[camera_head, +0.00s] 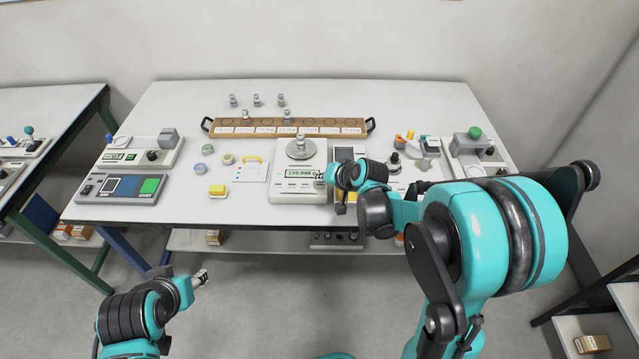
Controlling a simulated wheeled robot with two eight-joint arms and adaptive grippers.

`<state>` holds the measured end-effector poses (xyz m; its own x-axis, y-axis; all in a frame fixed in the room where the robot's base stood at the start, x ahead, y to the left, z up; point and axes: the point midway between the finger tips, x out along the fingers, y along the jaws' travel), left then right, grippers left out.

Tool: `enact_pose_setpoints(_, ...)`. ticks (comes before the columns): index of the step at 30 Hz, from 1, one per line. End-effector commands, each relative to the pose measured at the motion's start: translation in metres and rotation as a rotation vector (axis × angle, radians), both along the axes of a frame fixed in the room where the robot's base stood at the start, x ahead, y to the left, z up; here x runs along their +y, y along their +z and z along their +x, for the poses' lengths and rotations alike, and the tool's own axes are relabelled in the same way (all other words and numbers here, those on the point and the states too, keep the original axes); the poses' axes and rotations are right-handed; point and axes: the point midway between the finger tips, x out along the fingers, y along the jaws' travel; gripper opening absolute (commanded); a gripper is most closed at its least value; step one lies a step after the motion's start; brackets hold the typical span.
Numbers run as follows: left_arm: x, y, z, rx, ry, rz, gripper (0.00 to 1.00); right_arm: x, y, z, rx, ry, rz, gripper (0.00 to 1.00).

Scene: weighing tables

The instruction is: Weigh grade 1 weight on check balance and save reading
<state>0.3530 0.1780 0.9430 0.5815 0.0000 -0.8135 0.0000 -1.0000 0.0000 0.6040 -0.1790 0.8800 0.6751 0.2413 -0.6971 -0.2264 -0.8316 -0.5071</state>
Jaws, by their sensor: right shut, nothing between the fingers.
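The check balance (284,188) stands at the middle of the white table's front part. A small metal weight (300,140) stands upright on its round pan (298,154); its grade marking is too small to read. The balance display (299,172) is lit, but its digits are too small to read surely. My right gripper (321,180) is shut and empty at the right end of the balance's front panel, partly covering it; I cannot tell whether it touches a button. My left gripper (203,277) is low in front of the table, away from everything; its finger gap is unclear.
A wooden rack (270,134) with labelled places lies behind the balance, with a weight (246,116) on it. Several weights (257,100) stand behind it. Control boxes (122,189) stand at left, other devices (473,152) at right. A card (250,173) lies left of the balance.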

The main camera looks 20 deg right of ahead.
Motion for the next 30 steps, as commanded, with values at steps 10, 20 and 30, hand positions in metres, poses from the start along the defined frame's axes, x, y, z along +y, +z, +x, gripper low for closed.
enact_pose_setpoints(10, 0.000, 0.006, 0.000, 0.000, 0.000, 0.000, 0.44, 0.000, 0.008, 0.000, 0.000, 0.000, 0.000, 0.00)
enact_pose_setpoints(20, 0.000, 0.018, 0.000, 0.000, 0.000, 0.000, 0.44, 0.000, 0.022, 0.000, 0.000, 0.000, 0.000, 0.00)
enact_pose_setpoints(30, 0.000, 0.046, 0.000, 0.000, 0.000, 0.000, 0.44, 0.000, 0.056, 0.000, 0.000, 0.000, 0.000, 0.00)
